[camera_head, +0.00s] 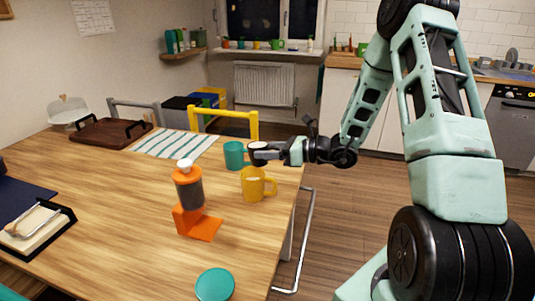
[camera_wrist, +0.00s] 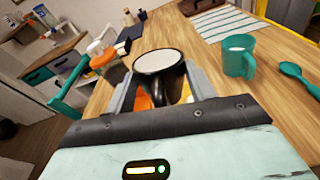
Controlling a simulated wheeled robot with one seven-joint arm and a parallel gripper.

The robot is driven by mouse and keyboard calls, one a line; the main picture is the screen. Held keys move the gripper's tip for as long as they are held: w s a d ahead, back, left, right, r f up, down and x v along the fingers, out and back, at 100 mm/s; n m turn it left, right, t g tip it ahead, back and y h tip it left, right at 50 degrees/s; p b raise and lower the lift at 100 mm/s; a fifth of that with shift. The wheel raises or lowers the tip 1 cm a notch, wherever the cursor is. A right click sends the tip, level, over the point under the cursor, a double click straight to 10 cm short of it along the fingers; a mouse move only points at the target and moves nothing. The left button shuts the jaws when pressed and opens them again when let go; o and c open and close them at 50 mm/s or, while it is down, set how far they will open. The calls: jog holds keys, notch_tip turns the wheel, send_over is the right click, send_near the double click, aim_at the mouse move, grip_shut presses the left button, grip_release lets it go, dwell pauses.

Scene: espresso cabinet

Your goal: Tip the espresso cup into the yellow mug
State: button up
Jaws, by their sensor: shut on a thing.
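My gripper (camera_head: 274,154) is shut on a dark espresso cup (camera_head: 257,157) with a pale inside, holding it in the air over the table's right part. In the wrist view the cup (camera_wrist: 161,63) sits between my fingers (camera_wrist: 158,88), its dark handle toward the palm and its mouth visible. The cup looks about upright; its contents cannot be told. The yellow mug (camera_head: 254,188) stands upright on the table, nearer the head camera than the cup and below it, with its handle to the right. In the wrist view the cup and fingers mostly hide it.
A teal mug (camera_head: 233,155) stands close left of the held cup. An orange device with a dark jar (camera_head: 189,190) stands left of the yellow mug. A teal round item (camera_head: 215,284) lies at the front. The table's right edge is close to the yellow mug.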

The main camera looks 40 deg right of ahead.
jog(key=shift+w+f+n+t+y+b, duration=0.1)
jog(key=shift+f+n+t+y+b, duration=0.4)
jog(key=shift+f+b, duration=1.35)
jog(key=shift+r+b, duration=0.7)
jog(key=shift+b, duration=0.25)
